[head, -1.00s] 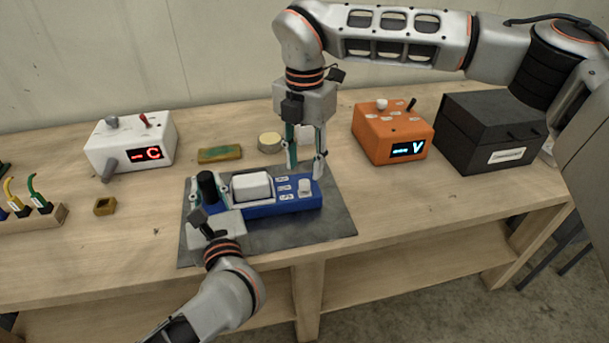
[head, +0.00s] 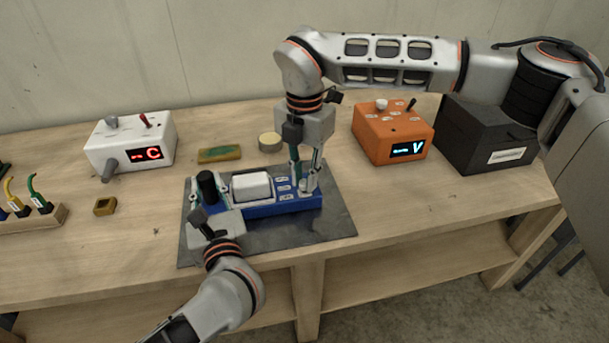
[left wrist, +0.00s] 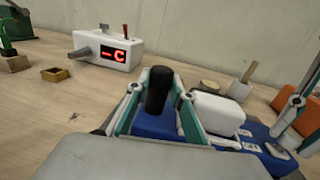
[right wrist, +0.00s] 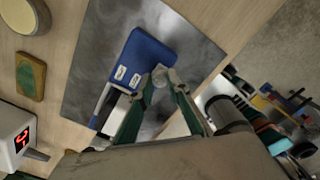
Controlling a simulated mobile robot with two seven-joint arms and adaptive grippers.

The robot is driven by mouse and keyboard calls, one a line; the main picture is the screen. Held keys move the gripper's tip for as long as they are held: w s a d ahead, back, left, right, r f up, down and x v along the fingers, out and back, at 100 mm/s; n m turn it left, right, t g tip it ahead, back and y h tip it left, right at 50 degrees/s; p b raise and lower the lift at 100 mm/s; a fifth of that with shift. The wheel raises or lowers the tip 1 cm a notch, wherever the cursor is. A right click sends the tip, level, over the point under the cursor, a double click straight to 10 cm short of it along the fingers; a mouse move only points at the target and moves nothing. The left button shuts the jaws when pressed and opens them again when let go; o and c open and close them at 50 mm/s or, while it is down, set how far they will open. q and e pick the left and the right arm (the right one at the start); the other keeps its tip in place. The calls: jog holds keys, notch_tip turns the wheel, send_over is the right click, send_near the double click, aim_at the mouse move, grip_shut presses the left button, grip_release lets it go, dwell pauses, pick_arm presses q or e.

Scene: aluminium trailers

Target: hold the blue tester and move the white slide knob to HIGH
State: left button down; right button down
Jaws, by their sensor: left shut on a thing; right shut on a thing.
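The blue tester (head: 270,209) lies on the grey mat, with a black post (head: 207,186) at its left end, a white block (head: 251,186) in the middle and small white labels to the right. My left gripper (head: 203,199) is shut on the tester's left end, its fingers on either side around the black post; the left wrist view shows this too (left wrist: 157,115). My right gripper (head: 309,188) points down at the tester's right end and is shut on the white slide knob (right wrist: 159,73). The fingers partly hide the knob. The label wording is too small to read.
The grey mat (head: 335,224) lies on the wooden table. The front table strip is clear.

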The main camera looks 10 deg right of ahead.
jog(key=shift+w+a, duration=0.2)
jog(key=shift+w, duration=3.05)
jog(key=c, duration=1.9)
grip_release()
notch_tip(320, 180, up, 12)
pick_arm(q)
jog(key=c, duration=1.7)
grip_release()
